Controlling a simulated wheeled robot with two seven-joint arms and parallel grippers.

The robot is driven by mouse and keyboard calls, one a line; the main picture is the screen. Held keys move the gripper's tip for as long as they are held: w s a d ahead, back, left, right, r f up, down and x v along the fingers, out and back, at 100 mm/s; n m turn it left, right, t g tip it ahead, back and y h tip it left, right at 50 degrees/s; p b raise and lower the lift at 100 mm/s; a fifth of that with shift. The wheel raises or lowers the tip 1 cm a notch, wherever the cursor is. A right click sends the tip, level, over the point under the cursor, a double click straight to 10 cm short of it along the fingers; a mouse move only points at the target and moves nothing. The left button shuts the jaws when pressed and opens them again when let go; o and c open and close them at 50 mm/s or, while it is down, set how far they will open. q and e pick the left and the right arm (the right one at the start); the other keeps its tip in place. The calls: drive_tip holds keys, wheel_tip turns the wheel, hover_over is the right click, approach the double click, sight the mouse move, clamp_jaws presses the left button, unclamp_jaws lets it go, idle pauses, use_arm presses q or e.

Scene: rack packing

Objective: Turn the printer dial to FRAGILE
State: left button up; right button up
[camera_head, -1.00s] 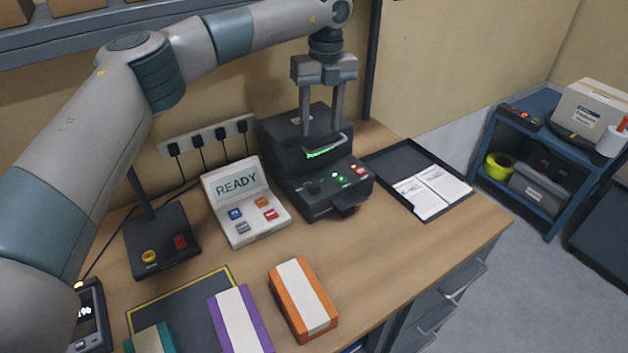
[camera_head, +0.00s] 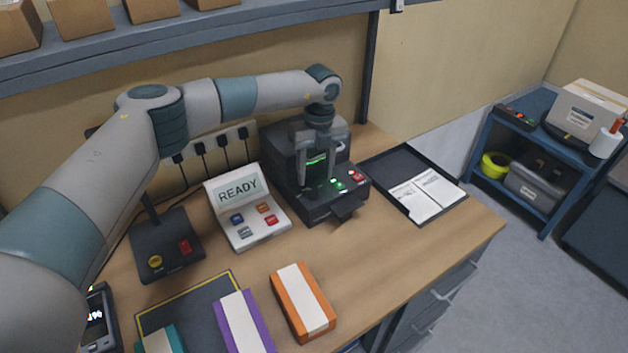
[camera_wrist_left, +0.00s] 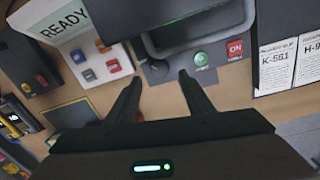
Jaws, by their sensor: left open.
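The dark label printer (camera_head: 287,150) stands at the back of the bench, with a lit green strip and green and red buttons on its front panel. Its dial (camera_wrist_left: 157,68) is a dark knob at the left of that panel in the left wrist view. In the head view my gripper largely hides it. My left gripper (camera_head: 319,183) is open and points down over the panel. In the left wrist view its fingertips (camera_wrist_left: 159,77) lie either side of the dial, with nothing held. I cannot tell whether they touch it, nor read the dial's setting. My right gripper is out of view.
A white panel reading READY (camera_head: 250,222) stands left of the printer. A black tray with label sheets (camera_head: 401,162) lies to its right. Orange (camera_head: 303,302) and purple (camera_head: 244,322) boxes lie in front. Bare bench lies between the printer and these boxes.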

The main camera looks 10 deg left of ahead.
sight(314, 191)
use_arm(q)
wheel_tip(314, 191, down, 4)
drive_tip(key=shift+s+a+r+p, duration=0.1)
drive_tip(key=shift+p, duration=0.55)
drive_tip(key=shift+f, duration=0.8)
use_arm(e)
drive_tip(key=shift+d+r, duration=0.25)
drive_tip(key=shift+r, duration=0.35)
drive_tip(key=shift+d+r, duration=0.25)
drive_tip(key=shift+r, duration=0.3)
use_arm(q)
drive_tip(key=c, duration=1)
drive_tip(key=shift+c, duration=0.2)
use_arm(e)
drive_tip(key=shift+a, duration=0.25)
